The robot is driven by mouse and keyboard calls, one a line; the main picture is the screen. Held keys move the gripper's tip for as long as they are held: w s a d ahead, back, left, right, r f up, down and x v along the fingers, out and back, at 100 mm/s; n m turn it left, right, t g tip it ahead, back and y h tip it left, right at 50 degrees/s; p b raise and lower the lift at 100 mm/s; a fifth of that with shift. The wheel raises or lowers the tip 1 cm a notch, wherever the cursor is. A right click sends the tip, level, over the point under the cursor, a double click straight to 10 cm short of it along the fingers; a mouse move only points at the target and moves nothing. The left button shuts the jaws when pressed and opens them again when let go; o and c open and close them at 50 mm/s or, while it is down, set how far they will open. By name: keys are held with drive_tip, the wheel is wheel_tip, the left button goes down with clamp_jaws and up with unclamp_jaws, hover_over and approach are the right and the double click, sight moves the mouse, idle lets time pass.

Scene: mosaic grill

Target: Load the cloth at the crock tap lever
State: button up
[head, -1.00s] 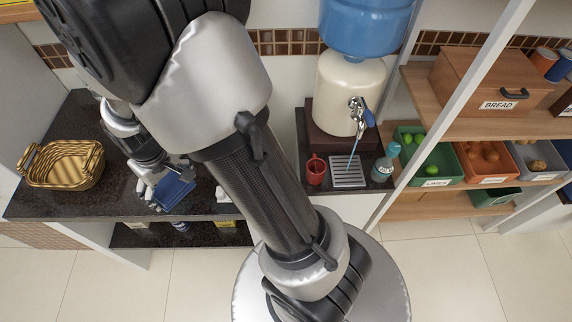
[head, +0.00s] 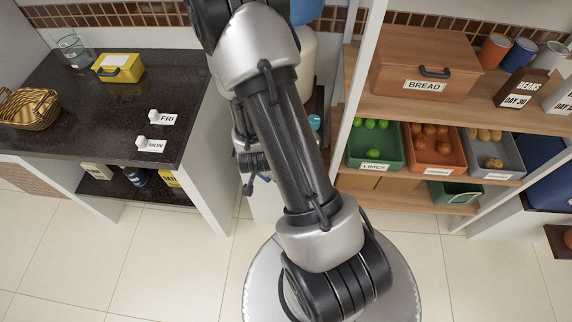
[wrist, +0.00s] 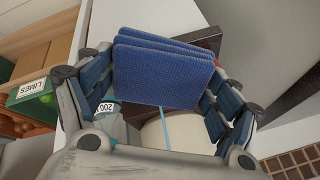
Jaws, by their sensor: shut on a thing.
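My gripper (wrist: 162,88) is shut on a folded dark-blue cloth (wrist: 165,72), which hangs in several layers between the fingers in the wrist view. In the head view my gripper (head: 250,168) is mostly hidden by my own arm, left of the crock and at the gap beside the left counter. The cream crock (head: 307,62) shows only as a strip behind my arm, under its blue water bottle (head: 306,11). A thin light-blue line (wrist: 165,132), apparently water, shows below the cloth in the wrist view.
A small bottle marked 200 (wrist: 109,110) stands beyond my left fingers. The dark left counter (head: 95,115) holds a basket (head: 30,110), a yellow box (head: 118,68) and FRI and MON tags. Right shelves hold a bread box (head: 425,70) and produce bins. A white upright (head: 352,90) borders the crock.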

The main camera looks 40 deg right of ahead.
drive_tip(key=s+d+f+m+h, duration=0.1)
drive_tip(key=s+d+m+h, duration=0.1)
drive_tip(key=s+d+m, duration=0.25)
drive_tip(key=shift+n, duration=0.35)
drive_tip(key=shift+w+d+f+b, duration=0.5)
drive_tip(key=shift+w+d+b, duration=0.25)
drive_tip(key=shift+w+d, duration=0.95)
drive_tip(key=shift+w+d+f+b, duration=0.5)
drive_tip(key=shift+w+d+b, duration=0.2)
drive_tip(key=shift+w+d, duration=1.05)
drive_tip(key=shift+w+d+f+b, duration=0.5)
drive_tip(key=shift+w+d+b, duration=0.25)
drive_tip(key=shift+w+d, duration=0.95)
drive_tip(key=shift+a, duration=0.1)
drive_tip(key=a, duration=0.7)
drive_tip(key=shift+s+a, duration=0.4)
drive_tip(key=shift+s, duration=0.05)
